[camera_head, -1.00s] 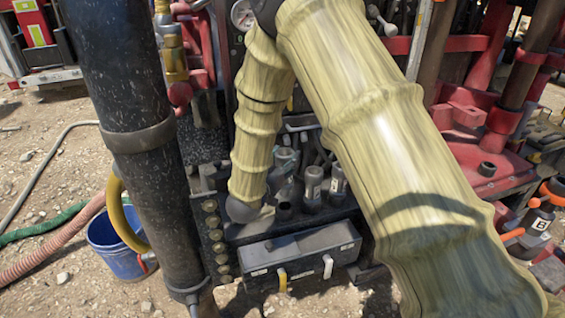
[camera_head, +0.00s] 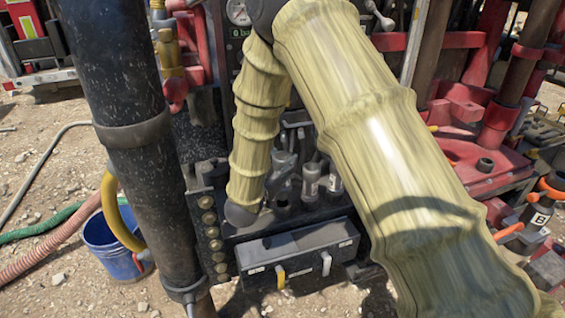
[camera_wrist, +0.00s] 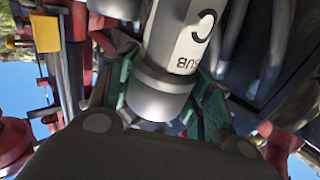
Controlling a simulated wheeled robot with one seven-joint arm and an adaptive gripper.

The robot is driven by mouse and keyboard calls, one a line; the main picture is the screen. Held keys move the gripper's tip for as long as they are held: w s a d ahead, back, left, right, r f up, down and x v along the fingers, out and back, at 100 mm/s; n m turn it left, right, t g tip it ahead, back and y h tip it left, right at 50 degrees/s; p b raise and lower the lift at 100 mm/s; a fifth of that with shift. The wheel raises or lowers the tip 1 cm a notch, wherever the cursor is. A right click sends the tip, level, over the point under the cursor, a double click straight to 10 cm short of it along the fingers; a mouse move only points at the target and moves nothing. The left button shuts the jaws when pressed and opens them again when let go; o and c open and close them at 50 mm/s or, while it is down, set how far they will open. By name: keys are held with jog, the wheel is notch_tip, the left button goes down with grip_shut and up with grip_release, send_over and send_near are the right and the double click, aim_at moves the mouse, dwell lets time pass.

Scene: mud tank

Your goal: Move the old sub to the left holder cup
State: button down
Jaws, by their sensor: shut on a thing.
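In the wrist view, a grey metal sub (camera_wrist: 165,90) with a white band marked "C" and "SUB" sits between the green-grey fingers of my gripper (camera_wrist: 165,102). My gripper is shut on its end; whether this is the old sub I cannot tell.
A dark box (camera_head: 300,250) with a yellow and a white handle sits in front of the rack. A thick black pipe (camera_head: 145,150) and a blue bucket (camera_head: 113,245) are at left. Red machinery (camera_head: 480,165) stands at right. A gauge (camera_head: 238,12) is behind my arm.

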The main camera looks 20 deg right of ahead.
jog(key=shift+f+b, duration=1.5)
jog(key=shift+f, duration=1)
jog(key=shift+f+b, duration=0.3)
jog(key=shift+f, duration=0.4)
jog(key=c, duration=0.5)
grip_release()
jog(key=shift+c, duration=0.2)
jog(key=shift+s+f, duration=0.1)
jog(key=v, duration=1.2)
